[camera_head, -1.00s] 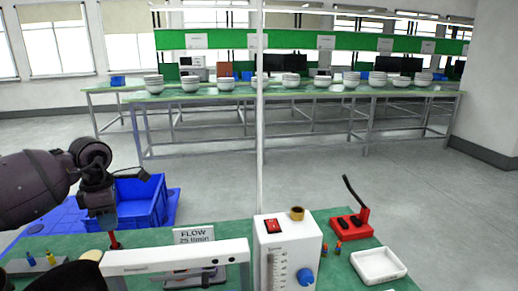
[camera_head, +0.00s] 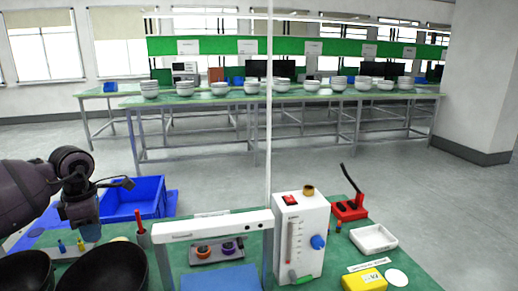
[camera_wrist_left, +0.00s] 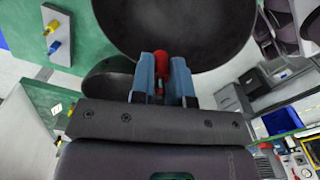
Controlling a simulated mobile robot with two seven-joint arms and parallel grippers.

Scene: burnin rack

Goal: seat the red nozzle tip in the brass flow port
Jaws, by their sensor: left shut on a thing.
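My left gripper (camera_head: 90,233) is above the left part of the green bench. In the left wrist view its blue fingers (camera_wrist_left: 162,80) are closed around a red piece, the red nozzle tip (camera_wrist_left: 161,60), whose rounded end shows between them. In the head view the tip is hidden. The brass flow port (camera_head: 308,190) is a brass ring on top of the white flow meter box (camera_head: 312,225), well to the right of my left gripper and apart from it. My right gripper is not in view.
A white frame (camera_head: 212,226) stands between my left gripper and the box. A red-handled item (camera_head: 139,222) stands just right of the gripper. A tray with rings (camera_head: 217,251), a red lever device (camera_head: 350,208), a white dish (camera_head: 373,239) and a yellow block (camera_head: 365,280) are also here.

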